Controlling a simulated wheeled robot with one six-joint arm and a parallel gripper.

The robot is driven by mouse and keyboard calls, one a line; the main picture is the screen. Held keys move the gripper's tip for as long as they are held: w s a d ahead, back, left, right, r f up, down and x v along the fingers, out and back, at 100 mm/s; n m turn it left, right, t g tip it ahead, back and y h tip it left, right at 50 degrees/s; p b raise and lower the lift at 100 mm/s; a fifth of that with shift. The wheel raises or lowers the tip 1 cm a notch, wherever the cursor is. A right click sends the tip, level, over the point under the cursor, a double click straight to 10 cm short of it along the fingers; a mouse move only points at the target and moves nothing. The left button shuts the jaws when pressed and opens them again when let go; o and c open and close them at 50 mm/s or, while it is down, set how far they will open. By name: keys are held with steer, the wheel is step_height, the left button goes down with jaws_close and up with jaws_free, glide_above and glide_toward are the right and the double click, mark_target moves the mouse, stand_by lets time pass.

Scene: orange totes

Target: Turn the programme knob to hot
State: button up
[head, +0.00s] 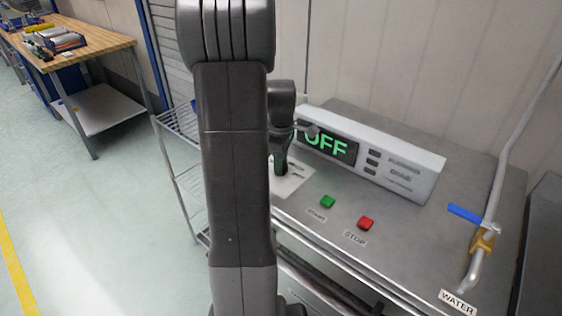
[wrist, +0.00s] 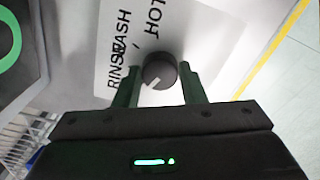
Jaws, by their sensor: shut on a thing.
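The programme knob (wrist: 160,66) is round and dark, on a white label plate (wrist: 100,82) in the wrist view. My gripper (wrist: 160,70) has its two dark green fingers shut on the knob, one on each side. A white pointer mark on the knob points to the lower left in this view, away from the word HOT (wrist: 153,20) above. The words WASH (wrist: 123,30) and RINSE (wrist: 117,78) lie to the left. In the head view my gripper (head: 280,168) is at the plate, and the knob is hidden. The display (head: 327,145) reads OFF in green.
A green START button (head: 327,201) and a red STOP button (head: 366,223) stand on the steel top (head: 415,240). A blue-handled water valve (head: 467,213) on a pipe is at the right. A wire shelf (head: 185,170) stands left, and a wooden workbench (head: 95,45) stands farther left.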

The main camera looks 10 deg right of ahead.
steer(key=shift+m, duration=0.4)
steer(key=m, duration=0.2)
steer(key=shift+m, duration=0.4)
steer(key=m, duration=0.3)
steer(key=shift+m, duration=0.4)
steer(key=m, duration=1.3)
steer(key=shift+m+p, duration=0.3)
steer(key=shift+p, duration=0.05)
steer(key=m, duration=0.5)
steer(key=shift+m, duration=0.3)
steer(key=shift+r, duration=0.1)
steer(key=o, duration=1)
